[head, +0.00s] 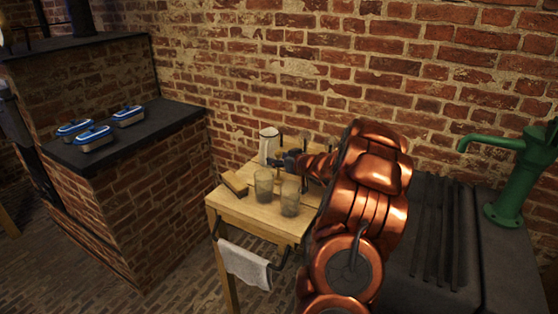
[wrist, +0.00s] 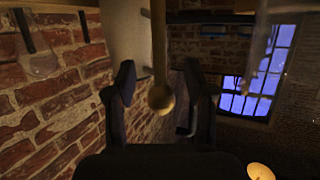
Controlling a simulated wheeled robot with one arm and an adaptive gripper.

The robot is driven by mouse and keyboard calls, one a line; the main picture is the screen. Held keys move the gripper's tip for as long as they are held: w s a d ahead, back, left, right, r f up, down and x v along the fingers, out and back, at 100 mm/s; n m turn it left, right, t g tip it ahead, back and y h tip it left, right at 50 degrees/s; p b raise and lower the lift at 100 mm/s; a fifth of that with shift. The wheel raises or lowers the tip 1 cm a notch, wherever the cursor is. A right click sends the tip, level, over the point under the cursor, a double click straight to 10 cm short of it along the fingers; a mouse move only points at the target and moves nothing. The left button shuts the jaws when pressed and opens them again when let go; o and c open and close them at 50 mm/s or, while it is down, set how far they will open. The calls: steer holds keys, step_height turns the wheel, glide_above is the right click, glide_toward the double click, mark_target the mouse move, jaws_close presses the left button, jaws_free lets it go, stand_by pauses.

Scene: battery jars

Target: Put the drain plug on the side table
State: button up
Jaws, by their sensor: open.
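The wooden side table (head: 236,208) stands against the brick wall in the head view. My gripper (head: 281,160) is over its back part, near a white jug. In the wrist view my gripper (wrist: 160,100) is open, with its two dark fingers apart. A pale wooden rod with a round knob (wrist: 161,98) shows between the fingers, with gaps on both sides. It may be the drain plug, but I cannot tell for sure. My arm hides the right part of the table in the head view.
Two glass jars (head: 264,187) (head: 290,198), a wooden block (head: 235,184) and the white jug (head: 268,146) crowd the table. A towel (head: 245,264) hangs in front. A green pump (head: 513,180) stands right on a dark counter. Blue-lidded dishes (head: 92,138) sit left.

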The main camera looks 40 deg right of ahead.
steer(key=b+v, duration=0.1)
steer(key=v, duration=1.1)
steer(key=shift+w+r, duration=0.1)
steer(key=shift+r, duration=0.05)
steer(key=w+a+r+g+h, duration=0.2)
steer(key=w+a+g+h, duration=0.1)
steer(key=a+g, duration=0.15)
steer(key=s+a+f+m+g, duration=0.15)
steer(key=s+a+g, duration=0.3)
steer(key=a, duration=0.65)
steer(key=s+a+f+n+g+y, duration=0.2)
steer(key=s+a+g, duration=0.5)
steer(key=s+a, duration=2.1)
steer(key=f+y, duration=0.1)
steer(key=y, duration=0.1)
steer(key=shift+n+y, duration=0.3)
steer(key=shift+n, duration=0.05)
steer(key=shift+f, duration=0.1)
